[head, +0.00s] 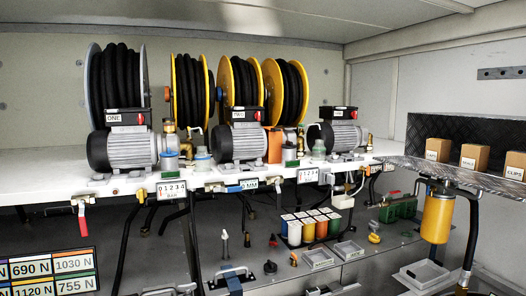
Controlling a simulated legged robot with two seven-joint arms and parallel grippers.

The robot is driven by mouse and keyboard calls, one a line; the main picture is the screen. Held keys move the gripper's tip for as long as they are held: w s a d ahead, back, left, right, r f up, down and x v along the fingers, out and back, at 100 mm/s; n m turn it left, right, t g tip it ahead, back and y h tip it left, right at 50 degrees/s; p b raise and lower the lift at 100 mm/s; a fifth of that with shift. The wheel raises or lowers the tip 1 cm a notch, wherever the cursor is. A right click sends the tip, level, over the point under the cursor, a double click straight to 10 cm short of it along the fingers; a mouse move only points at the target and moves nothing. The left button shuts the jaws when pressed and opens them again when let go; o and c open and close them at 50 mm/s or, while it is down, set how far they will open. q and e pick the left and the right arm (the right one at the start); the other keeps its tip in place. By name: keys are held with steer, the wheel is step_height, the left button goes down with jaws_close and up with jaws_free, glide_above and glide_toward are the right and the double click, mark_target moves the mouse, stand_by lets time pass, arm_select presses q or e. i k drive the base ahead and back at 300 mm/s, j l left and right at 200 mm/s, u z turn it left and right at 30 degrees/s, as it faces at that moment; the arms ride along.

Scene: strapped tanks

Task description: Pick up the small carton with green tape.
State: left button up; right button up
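Three small brown cartons stand in a row on a metal ledge at the right of the head view. They are a left carton (438,148), a middle carton (474,158) and a right carton (514,167). Each has a pale label on its front. The right carton's label seems to read CLIPS. The cartons are too small in view to tell which one has green tape. Neither of my grippers is in view.
The cartons' ledge (465,177) has a dark panel (460,128) behind it. A yellow canister (437,217) hangs below the ledge. Pumps (240,143) and hose reels (185,90) line the white shelf at left. Several coloured containers (307,229) stand lower down.

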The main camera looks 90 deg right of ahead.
mark_target(474, 157)
steer(key=i+l+z, duration=0.1)
steer(key=z, duration=4.05)
steer(key=i, duration=0.05)
